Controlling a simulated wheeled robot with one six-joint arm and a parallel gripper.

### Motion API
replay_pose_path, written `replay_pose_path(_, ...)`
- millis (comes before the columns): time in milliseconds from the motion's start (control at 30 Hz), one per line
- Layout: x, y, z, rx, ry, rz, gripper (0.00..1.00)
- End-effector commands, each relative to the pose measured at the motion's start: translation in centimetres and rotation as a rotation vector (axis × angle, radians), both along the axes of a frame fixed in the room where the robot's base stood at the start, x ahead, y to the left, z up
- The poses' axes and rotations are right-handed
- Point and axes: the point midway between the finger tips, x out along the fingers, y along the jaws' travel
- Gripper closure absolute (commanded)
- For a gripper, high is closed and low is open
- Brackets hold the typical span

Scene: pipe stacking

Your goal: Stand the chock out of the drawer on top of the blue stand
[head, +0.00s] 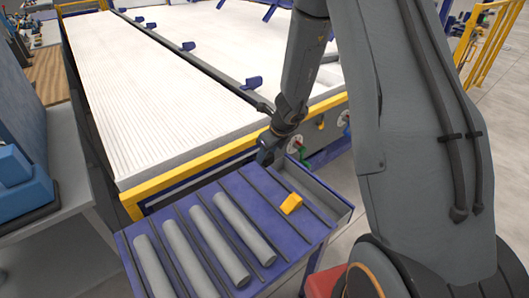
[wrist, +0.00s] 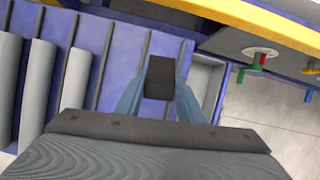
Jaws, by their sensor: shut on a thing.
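My gripper (wrist: 160,90) is shut on a dark block, the chock (wrist: 161,77), which sits between its two blue-grey fingers in the wrist view. In the head view my gripper (head: 266,154) is above the far edge of the blue stand (head: 235,188); the chock is hard to make out there. The stand has a slatted top with dark bars. The open grey drawer (head: 341,206) sticks out at the stand's right side; the part of its inside that shows looks empty. The drawer also shows in the wrist view (wrist: 207,75), right of the fingers.
Several grey pipes (head: 243,228) lie on the stand's left part. A small orange block (head: 291,204) lies on its right part. A large white conveyor bed (head: 175,85) with a yellow edge (head: 205,158) stands behind. A red thing (head: 324,281) is on the floor side.

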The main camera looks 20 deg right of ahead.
Motion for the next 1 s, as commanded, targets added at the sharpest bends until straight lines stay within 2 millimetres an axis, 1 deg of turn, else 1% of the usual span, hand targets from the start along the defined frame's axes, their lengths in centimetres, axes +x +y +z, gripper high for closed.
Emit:
replay_pose_path(33,0.1,0.0,-0.8,0.0,0.0,0.0,0.89)
replay_pose_path(100,0.1,0.0,-1.4,0.0,0.0,0.0,0.89)
replay_pose_path(1000,0.1,0.2,-8.7,0.0,0.0,0.004,0.89)
